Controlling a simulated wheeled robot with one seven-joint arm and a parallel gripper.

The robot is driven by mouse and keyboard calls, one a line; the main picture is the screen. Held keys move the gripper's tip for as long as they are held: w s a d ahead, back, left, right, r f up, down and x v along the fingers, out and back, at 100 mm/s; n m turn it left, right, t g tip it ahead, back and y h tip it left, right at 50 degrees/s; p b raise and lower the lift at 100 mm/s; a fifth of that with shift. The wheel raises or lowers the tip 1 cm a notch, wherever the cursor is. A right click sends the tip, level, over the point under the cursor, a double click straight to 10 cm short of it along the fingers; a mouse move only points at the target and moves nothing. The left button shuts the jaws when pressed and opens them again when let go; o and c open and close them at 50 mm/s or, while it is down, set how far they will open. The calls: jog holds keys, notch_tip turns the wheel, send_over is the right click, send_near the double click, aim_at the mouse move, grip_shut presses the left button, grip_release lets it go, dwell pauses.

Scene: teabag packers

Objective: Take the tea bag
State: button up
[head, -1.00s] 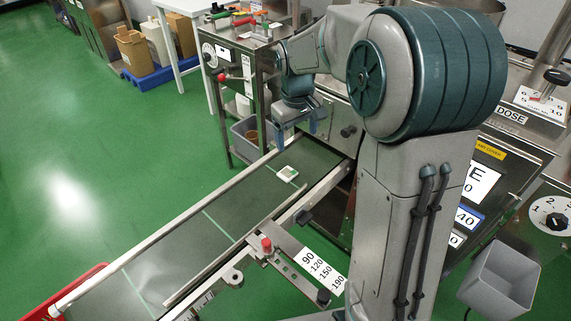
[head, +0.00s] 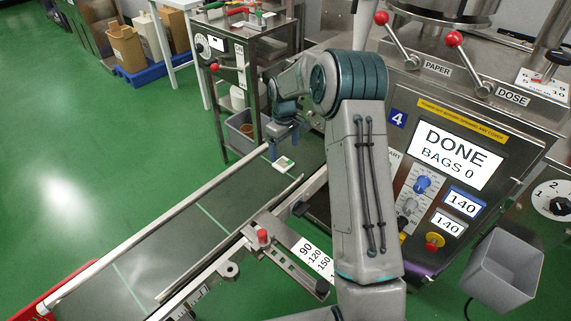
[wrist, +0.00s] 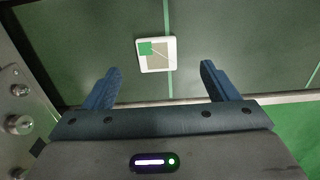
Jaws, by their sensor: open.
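The tea bag (head: 283,164) is a small white packet with a green patch, lying flat on the dark green conveyor belt near its far end. It also shows in the wrist view (wrist: 156,54), ahead of the fingers and slightly left of the middle between them. My gripper (wrist: 160,78) is open and empty, with its two blue fingers apart. In the head view my gripper (head: 283,143) hangs over the belt's far end, close to the tea bag. The tea bag is not between the fingertips in the wrist view.
A pale rail (head: 160,225) runs along the belt's left side. The packing machine's screen (head: 453,153) reads DONE, BAGS 0. A metal cart (head: 243,60) stands beyond the belt, and a grey bin (head: 505,265) is at right. A red crate (head: 50,295) is at the belt's near end.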

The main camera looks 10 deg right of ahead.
aim_at(284, 164)
jog(key=shift+w+f, duration=0.2)
jog(key=shift+f, duration=1.55)
jog(key=shift+w+f, duration=0.15)
jog(key=shift+f, duration=1.6)
jog(key=c, duration=1.1)
